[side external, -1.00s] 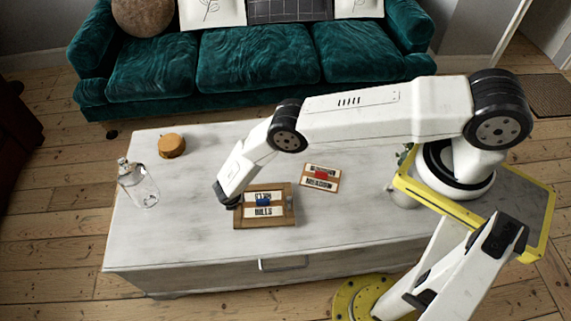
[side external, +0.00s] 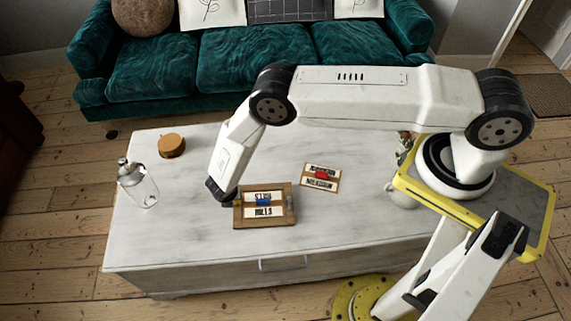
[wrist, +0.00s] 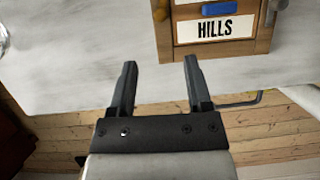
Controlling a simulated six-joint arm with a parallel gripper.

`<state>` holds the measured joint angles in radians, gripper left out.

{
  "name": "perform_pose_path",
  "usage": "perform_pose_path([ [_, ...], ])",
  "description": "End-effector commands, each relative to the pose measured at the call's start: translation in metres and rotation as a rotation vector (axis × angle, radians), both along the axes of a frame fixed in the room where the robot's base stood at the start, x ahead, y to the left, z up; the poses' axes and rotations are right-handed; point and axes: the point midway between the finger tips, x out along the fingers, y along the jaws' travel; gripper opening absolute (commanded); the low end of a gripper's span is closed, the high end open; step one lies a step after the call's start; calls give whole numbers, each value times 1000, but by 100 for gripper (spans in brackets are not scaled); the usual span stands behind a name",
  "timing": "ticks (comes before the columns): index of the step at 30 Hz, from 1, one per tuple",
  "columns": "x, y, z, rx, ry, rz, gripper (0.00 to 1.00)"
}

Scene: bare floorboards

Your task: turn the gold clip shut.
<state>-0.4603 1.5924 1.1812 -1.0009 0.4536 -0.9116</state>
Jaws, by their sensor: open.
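A wooden frame (side external: 293,216) lies on the white table, with word cards and a blue piece in it; its near part also shows in the wrist view (wrist: 185,48). A small clip (wrist: 160,10) sits at its left edge in the wrist view. A greyish clip (wrist: 271,12) sits at its right edge. Their colours are hard to tell, so I cannot be sure which is gold or how either is turned. In the side view my gripper (side external: 221,193) is at the frame's left edge.
A smaller card board (side external: 320,178) with a red piece lies right of the frame. The table (side external: 170,230) is clear to the front left. A teal sofa (side external: 250,60) stands behind.

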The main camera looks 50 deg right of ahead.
Motion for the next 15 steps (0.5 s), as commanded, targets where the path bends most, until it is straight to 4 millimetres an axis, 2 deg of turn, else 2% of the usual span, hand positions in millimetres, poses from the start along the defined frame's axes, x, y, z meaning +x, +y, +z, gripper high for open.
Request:
perform_pose_path([
  [15,-1,-3,-1,6,11,-20,64],
])
